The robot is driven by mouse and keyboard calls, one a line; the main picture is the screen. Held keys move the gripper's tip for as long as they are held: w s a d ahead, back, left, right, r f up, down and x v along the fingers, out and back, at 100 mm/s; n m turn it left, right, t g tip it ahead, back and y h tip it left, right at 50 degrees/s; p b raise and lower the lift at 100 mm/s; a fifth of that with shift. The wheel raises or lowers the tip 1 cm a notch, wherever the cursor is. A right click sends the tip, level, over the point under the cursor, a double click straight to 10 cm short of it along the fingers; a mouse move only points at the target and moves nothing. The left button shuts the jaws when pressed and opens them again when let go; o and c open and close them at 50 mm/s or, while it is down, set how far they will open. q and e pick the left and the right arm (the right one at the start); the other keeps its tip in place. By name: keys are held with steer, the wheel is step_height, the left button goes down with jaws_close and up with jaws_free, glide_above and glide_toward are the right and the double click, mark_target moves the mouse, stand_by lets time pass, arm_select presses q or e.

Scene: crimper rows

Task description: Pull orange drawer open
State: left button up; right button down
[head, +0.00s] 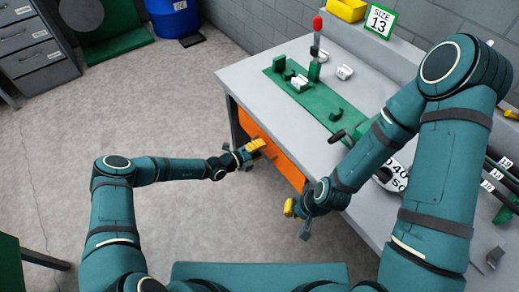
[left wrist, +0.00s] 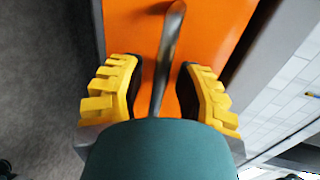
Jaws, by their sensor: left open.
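The orange drawer (head: 287,165) is in the front of the grey workbench, and its face looks flush with the bench. In the left wrist view the orange face (left wrist: 213,35) fills the middle, with a grey metal bar handle (left wrist: 171,42) on it. My left gripper (head: 262,147) is at the drawer front. Its yellow fingers are open on either side of the handle, with a gap to each finger. My right gripper (head: 297,212) hangs low near the bench's front edge, apart from the drawer handle. Its jaw opening is not clear.
A yellow bin (head: 347,10) and a size 13 sign (head: 381,20) stand behind. Grey drawers (head: 30,45) stand far left.

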arm_select(q)
jaws_close()
steer(key=f+p+v, duration=0.1)
steer(key=f+v, duration=0.1)
steer(key=v, duration=0.8)
steer(key=a+f+p+v, duration=0.1)
steer(key=f+v, duration=0.1)
steer(key=v, duration=0.9)
steer(key=shift+s, duration=0.2)
steer(key=shift+o, duration=1.6)
jaws_free()
steer(key=shift+f, duration=0.15)
steer(key=shift+s+a, duration=0.1)
steer(key=p+v, duration=0.1)
steer(key=v, duration=1.4)
steer(key=shift+s+a, duration=0.2)
steer(key=shift+a, duration=0.1)
